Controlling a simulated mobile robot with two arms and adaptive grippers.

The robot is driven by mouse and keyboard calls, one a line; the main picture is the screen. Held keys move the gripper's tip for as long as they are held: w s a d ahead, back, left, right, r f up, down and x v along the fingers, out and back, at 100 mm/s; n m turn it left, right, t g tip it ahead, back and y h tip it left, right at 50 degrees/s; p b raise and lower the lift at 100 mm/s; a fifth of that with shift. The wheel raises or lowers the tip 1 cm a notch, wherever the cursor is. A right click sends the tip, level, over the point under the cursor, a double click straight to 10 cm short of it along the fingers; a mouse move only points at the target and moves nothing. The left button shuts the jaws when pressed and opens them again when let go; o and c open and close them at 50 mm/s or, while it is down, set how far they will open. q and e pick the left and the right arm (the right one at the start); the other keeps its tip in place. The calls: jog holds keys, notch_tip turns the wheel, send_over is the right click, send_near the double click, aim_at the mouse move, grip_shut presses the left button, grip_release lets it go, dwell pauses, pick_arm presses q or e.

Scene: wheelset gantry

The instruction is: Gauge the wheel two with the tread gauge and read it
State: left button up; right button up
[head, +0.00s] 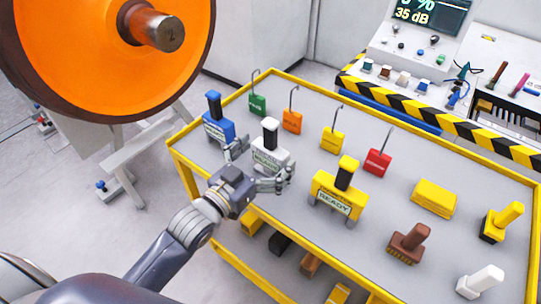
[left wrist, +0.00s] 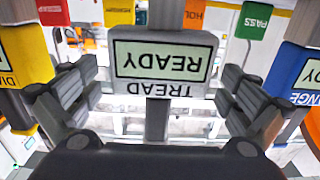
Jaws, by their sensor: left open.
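An orange wheel (head: 95,50) with a dark rim and a steel axle end (head: 160,32) fills the upper left. I cannot tell its number. My right gripper is not in view.
A blue gauge (head: 218,128) stands close left and a yellow gauge (head: 340,192) right. Green (head: 257,105), orange (head: 292,121), yellow (head: 332,139) and red (head: 378,161) hooked tags line the back. Brushes stand at right. A console (head: 415,50) is behind.

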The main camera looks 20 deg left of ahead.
pick_arm(q)
jog(key=shift+w+d, duration=0.2)
jog(key=shift+w, duration=0.35)
jog(key=c, duration=1.4)
jog(key=shift+c, duration=0.2)
jog(key=shift+r, duration=0.15)
